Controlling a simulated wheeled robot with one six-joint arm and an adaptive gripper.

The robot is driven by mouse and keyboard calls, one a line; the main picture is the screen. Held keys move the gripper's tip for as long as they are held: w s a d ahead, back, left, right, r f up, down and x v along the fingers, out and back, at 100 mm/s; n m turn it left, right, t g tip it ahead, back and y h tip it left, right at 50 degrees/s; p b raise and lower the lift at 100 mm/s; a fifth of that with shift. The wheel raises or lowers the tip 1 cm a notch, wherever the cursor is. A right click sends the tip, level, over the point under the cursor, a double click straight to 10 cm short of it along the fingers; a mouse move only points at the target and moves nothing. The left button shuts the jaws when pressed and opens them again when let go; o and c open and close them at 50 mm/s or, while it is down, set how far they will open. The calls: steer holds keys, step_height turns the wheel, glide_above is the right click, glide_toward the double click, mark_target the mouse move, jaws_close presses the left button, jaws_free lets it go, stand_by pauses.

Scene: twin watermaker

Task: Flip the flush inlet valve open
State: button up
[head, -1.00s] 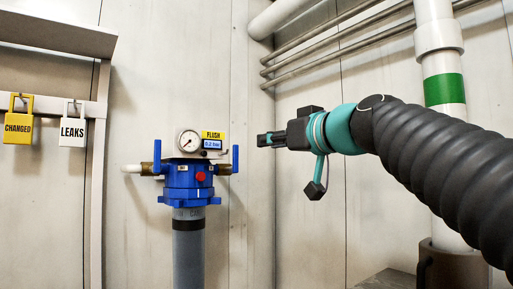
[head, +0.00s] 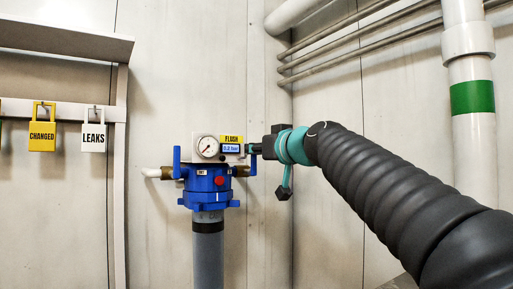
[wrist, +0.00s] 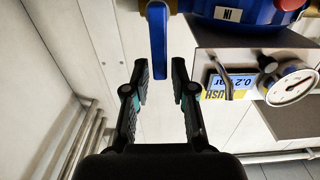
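The flush filter head (head: 208,182) is blue with a red button, on a grey upright pipe. A blue lever handle stands upright on each side. The right handle (head: 252,163) is partly covered by my gripper (head: 256,149) in the head view. In the wrist view this blue handle (wrist: 157,40) lies on the side of the "IN" label, and its free end shows between the fingertips. My gripper (wrist: 160,75) is open, with a gap on both sides of the handle and no visible contact. The left handle (head: 177,161) is upright.
A gauge (head: 207,147) and a small display reading 0.2 bar (head: 231,148) sit above the head, close beside my gripper. Yellow (head: 42,134) and white (head: 93,136) padlocks hang at left. A white pipe with a green band (head: 472,97) stands at right.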

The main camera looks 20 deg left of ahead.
jaws_close()
steer(key=w+d+f+m, duration=0.3)
steer(key=w+f+m, duration=0.1)
steer(key=m, duration=1.4)
steer(key=shift+d+f+b, duration=0.3)
steer(key=shift+d+f, duration=0.05)
steer(key=shift+f, duration=0.45)
steer(key=shift+w, duration=0.15)
